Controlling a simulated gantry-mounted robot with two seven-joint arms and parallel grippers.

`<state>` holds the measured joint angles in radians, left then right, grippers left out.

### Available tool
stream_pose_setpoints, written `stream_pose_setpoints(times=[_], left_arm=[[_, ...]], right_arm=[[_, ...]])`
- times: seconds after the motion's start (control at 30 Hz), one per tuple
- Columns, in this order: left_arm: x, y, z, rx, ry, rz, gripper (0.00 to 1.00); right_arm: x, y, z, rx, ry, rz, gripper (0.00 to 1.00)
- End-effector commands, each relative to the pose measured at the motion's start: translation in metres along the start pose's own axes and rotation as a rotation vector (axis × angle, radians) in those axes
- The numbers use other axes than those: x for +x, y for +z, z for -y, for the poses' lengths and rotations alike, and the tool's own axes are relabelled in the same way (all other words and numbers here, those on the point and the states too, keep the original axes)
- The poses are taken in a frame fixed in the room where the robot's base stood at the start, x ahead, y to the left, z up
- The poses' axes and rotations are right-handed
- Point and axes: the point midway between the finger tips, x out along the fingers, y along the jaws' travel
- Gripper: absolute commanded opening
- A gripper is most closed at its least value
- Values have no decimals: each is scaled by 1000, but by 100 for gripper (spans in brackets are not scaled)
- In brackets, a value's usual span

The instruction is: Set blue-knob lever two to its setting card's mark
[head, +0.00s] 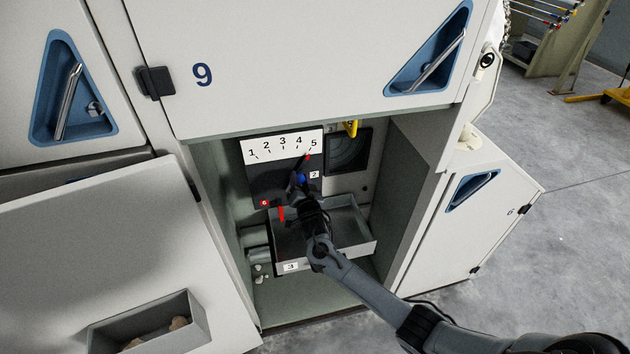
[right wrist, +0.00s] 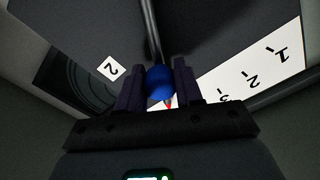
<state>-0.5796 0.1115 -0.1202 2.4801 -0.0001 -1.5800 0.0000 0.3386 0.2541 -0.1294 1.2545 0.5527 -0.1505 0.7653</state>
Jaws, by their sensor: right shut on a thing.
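The blue knob (head: 301,179) of a lever sits on a dark panel (head: 263,183) inside the open bay, beside a small white label "2" (head: 314,175). My right gripper (head: 302,186) is shut on this knob. In the right wrist view the blue knob (right wrist: 159,83) is between the two fingers, with a dark rod (right wrist: 150,35) running up from it. A white scale card (head: 281,146) numbered 1 to 5 is above the lever. A small red mark (head: 308,156) is on it near 4 and 5. The gripper hides part of the lever. My left gripper is out of view.
A grey tray (head: 358,246) is below the panel, under my right arm. A red piece (head: 281,213) hangs near a red tag (head: 264,203). A yellow part (head: 351,128) and a dark round-faced unit (head: 348,150) are right of the card. The bay walls enclose the arm closely.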

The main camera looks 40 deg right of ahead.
Motion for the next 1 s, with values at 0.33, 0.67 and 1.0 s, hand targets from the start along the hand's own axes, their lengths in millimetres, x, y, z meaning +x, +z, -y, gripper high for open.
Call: stream_pose_setpoints(times=[0.33, 0.67, 1.0], left_arm=[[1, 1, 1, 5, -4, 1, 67], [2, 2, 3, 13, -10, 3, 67], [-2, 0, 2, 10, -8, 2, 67]], right_arm=[[0, 3, 4, 14, -5, 4, 0], [0, 3, 4, 13, -5, 4, 61], [-5, 3, 4, 12, -5, 6, 61]])
